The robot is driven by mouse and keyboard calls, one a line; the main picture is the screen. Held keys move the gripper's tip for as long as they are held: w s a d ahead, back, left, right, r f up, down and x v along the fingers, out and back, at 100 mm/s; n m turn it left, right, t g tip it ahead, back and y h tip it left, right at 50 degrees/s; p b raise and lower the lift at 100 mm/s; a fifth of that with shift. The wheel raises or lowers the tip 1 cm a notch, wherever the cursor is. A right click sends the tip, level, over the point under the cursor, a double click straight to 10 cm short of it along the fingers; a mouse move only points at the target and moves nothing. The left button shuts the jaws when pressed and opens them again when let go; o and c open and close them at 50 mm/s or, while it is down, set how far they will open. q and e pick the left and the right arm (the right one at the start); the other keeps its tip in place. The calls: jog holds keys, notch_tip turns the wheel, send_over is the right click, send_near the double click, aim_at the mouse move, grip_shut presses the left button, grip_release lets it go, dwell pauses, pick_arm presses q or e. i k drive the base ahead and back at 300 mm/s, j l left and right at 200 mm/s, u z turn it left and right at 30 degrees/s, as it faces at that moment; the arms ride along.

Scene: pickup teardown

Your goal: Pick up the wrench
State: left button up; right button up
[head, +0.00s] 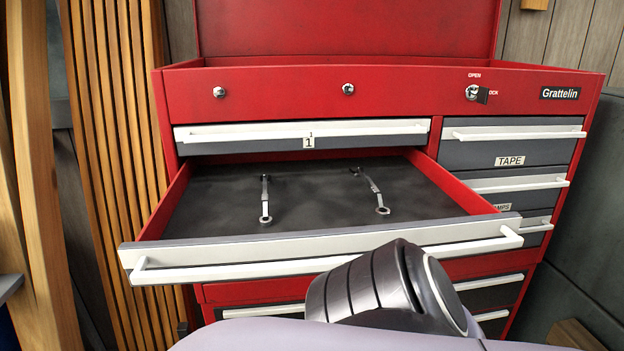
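Two silver combination wrenches lie apart on the dark floor of an open drawer (215,215) in a red tool chest. The left wrench (265,198) lies nearly straight front to back, ring end toward the front. The right wrench (370,189) lies at a slant, its ring end toward the front right. Neither gripper shows in the head view. A grey and black arm part of mine is in front of the drawer at the bottom and touches neither wrench.
The drawer front has a long white handle (330,262). A closed drawer marked 1 (300,135) sits just above the open one. Closed drawers, one labelled TAPE (510,150), are at the right. Wooden slats (115,150) stand at the left. The drawer floor around the wrenches is clear.

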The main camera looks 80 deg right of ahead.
aim_at(360, 172)
jog(key=z, duration=2.8)
jog(key=l+u, duration=0.35)
jog(key=l, duration=0.4)
jog(key=k+l+u, duration=0.15)
jog(key=l+u, duration=0.2)
jog(key=l, duration=0.4)
